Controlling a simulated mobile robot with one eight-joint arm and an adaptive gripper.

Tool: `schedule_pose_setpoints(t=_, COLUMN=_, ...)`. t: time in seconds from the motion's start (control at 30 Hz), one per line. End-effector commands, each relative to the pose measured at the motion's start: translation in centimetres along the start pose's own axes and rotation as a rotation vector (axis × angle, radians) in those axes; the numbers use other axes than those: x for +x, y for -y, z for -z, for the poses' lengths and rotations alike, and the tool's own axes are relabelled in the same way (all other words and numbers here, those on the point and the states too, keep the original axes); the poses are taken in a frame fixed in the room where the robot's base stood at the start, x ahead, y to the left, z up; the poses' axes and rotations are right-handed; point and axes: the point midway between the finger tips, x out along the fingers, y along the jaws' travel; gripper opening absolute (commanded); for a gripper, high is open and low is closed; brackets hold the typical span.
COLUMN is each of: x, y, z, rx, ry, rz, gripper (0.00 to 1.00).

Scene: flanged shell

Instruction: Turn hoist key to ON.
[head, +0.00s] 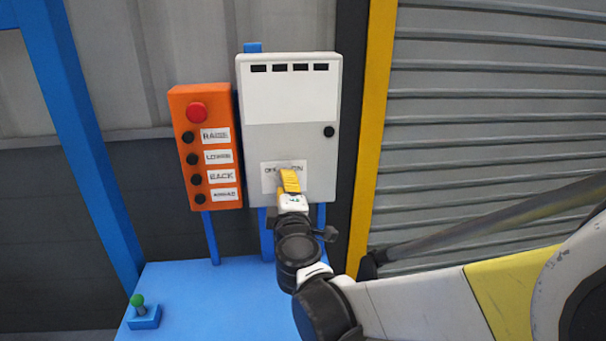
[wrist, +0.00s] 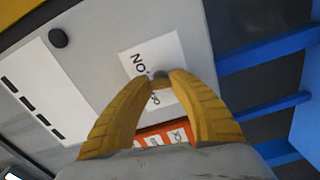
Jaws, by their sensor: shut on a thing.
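The hoist key is a small grey piece (wrist: 160,77) on the front of a light grey control cabinet (head: 262,140), over a white label (head: 270,176) with OFF and ON lettering. In the wrist view the label (wrist: 148,55) shows the ON end clear, and the OFF end is partly covered by my fingers. My gripper (head: 287,174) has yellow fingers, closed at the key. In the wrist view my fingertips (wrist: 162,82) pinch the key from both sides. In the head view the fingers hide most of the key, and its exact angle cannot be told.
An orange button box (head: 207,148) with a red button (head: 196,112) and several black buttons hangs left of the cabinet. A black round knob (head: 328,132) sits on the cabinet's right side. A green-topped lever (head: 138,301) stands below left. A yellow post (head: 371,130) stands at right.

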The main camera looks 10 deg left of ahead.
Motion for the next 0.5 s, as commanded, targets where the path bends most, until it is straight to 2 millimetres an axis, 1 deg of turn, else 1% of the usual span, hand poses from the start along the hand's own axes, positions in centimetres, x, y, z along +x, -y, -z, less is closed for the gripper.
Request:
schedule_pose_setpoints(t=0.3, x=0.02, y=-0.08, z=0.17, rx=0.287, ry=-0.004, rz=0.001, gripper=0.0)
schedule_pose_setpoints(t=0.5, x=0.03, y=-0.12, z=0.17, rx=0.435, ry=-0.004, rz=0.001, gripper=0.0)
